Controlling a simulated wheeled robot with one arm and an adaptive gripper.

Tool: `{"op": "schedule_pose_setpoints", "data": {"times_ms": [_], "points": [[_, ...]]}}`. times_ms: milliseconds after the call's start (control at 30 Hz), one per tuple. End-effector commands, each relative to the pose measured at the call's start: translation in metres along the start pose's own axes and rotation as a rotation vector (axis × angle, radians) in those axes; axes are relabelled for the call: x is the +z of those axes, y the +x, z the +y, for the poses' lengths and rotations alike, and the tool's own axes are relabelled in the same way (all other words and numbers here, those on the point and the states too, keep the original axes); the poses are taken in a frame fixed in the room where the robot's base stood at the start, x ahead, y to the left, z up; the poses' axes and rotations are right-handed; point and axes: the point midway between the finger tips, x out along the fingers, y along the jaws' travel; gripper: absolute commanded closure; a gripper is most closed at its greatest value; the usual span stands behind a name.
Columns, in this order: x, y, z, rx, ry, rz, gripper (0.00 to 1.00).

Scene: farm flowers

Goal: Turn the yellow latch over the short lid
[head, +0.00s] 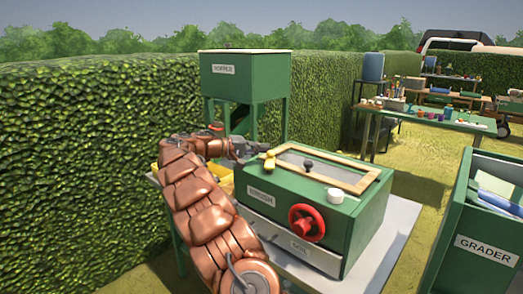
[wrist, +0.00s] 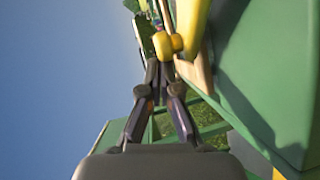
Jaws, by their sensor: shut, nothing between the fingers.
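The yellow latch (head: 269,160) sits at the left end of the wood-framed lid (head: 345,179) on top of the green box (head: 290,192). A dark knob (head: 308,165) stands on the lid. My gripper (head: 262,150) is at the box's far left corner, close beside the latch. In the wrist view the yellow latch (wrist: 168,44) is right beyond the fingertips of my gripper (wrist: 159,72), which are together and empty. I cannot tell whether they touch the latch. My copper arm hides part of the box's left side.
The green hopper (head: 245,78) stands behind my gripper, with a hedge to the left. A grader bin (head: 487,250) is at the right. Cluttered tables stand behind.

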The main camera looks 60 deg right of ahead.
Motion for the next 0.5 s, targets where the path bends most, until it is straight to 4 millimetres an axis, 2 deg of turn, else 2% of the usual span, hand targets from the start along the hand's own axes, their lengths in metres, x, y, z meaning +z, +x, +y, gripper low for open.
{"op": "schedule_pose_setpoints", "data": {"times_ms": [500], "points": [[0.0028, 0.0030, -0.0012, 0.005, 0.003, -0.036, 1.00]]}}
